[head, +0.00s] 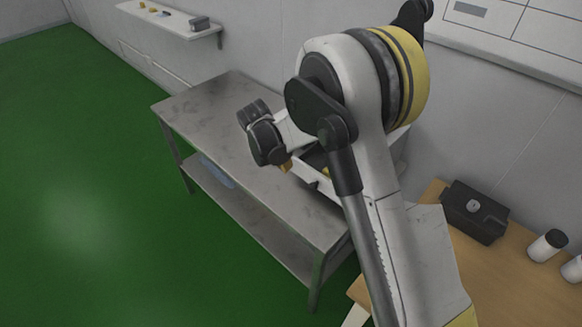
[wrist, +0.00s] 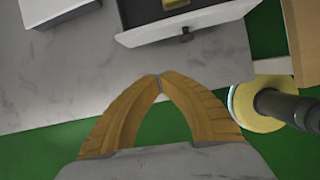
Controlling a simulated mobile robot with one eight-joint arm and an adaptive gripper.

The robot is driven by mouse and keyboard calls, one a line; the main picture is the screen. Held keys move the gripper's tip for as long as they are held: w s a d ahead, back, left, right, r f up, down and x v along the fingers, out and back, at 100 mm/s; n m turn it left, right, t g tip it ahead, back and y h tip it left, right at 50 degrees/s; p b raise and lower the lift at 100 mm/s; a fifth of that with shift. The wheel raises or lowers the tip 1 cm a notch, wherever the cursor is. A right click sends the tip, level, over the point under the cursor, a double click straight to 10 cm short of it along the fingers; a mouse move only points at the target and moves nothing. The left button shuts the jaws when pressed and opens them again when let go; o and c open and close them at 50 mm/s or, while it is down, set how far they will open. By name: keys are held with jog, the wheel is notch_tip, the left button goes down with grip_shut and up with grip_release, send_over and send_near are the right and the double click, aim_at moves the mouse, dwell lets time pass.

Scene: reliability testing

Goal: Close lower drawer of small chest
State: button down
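The small chest is mostly hidden behind my arm in the head view. An open drawer (head: 325,186) of it shows there as a white edge. In the wrist view the open drawer (wrist: 190,25) is at the top, with a white front, a dark knob and a dark inside. I cannot tell from this view whether it is the lower one. My gripper (wrist: 158,77) has its two yellow fingertips together with nothing between them. They point toward the drawer front, a little apart from it and left of the knob. In the head view the gripper (head: 287,166) is above the metal table.
The metal table (head: 205,115) has clear room on its left part. A white box (wrist: 62,12) stands left of the drawer in the wrist view. A wooden table (head: 500,290) at the right holds a black case (head: 475,210) and white jars (head: 547,246). A wall shelf (head: 170,20) is behind.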

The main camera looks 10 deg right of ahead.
aim_at(324, 159)
jog(key=shift+n, duration=0.4)
jog(key=b+x, duration=0.1)
jog(key=x, duration=0.2)
jog(key=b+x, duration=0.1)
jog(key=x, duration=0.3)
jog(key=b+x, duration=0.1)
jog(key=x, duration=0.3)
jog(key=shift+s+a+f, duration=0.1)
jog(key=shift+a, duration=0.35)
jog(key=w+d, duration=0.1)
jog(key=d, duration=0.1)
jog(key=shift+w+d+f+b, duration=0.2)
jog(key=shift+w+d+b, duration=0.15)
jog(key=shift+w+b, duration=0.05)
jog(key=shift+w+d+r, duration=0.1)
jog(key=shift+w+d, duration=0.2)
jog(key=shift+d, duration=0.05)
jog(key=w+d, duration=0.2)
jog(key=d, duration=0.1)
jog(key=w+d, duration=0.3)
jog(key=d, duration=0.1)
jog(key=w+d+b, duration=0.1)
jog(key=w+d, duration=0.2)
jog(key=d, duration=0.1)
jog(key=shift+w+d, duration=0.2)
